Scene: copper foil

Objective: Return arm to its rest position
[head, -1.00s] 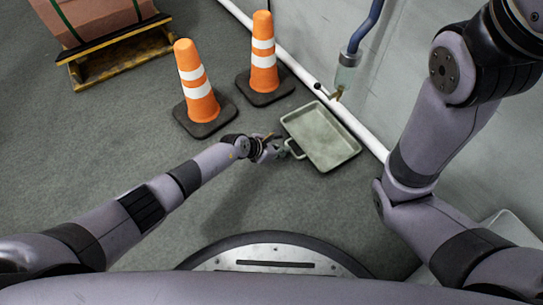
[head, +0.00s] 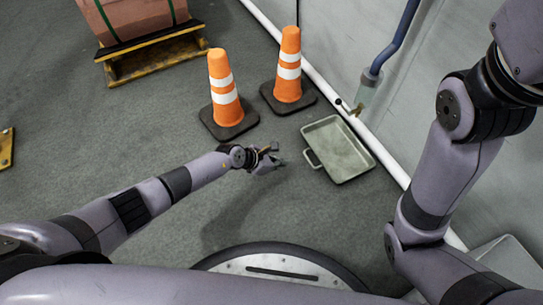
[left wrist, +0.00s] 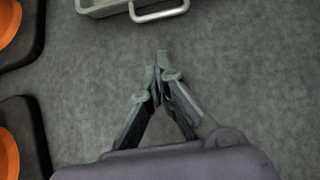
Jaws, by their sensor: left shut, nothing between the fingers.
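My left gripper (head: 274,160) reaches out over the grey floor from the left in the head view. Its fingers meet at the tips in the left wrist view (left wrist: 160,65), and nothing is between them. A grey-green metal tray (head: 338,150) lies on the floor to the right of the gripper, apart from it. The tray's handle (left wrist: 160,14) shows at the top of the left wrist view. My right arm rises along the right side of the head view, and its gripper is out of frame.
Two orange cones (head: 226,90) (head: 289,66) stand beyond the left gripper. A brick-coloured load sits on a yellow pallet (head: 155,58) at the back left. A white pipe (head: 315,78) runs along the wall base, below a blue hose (head: 392,40).

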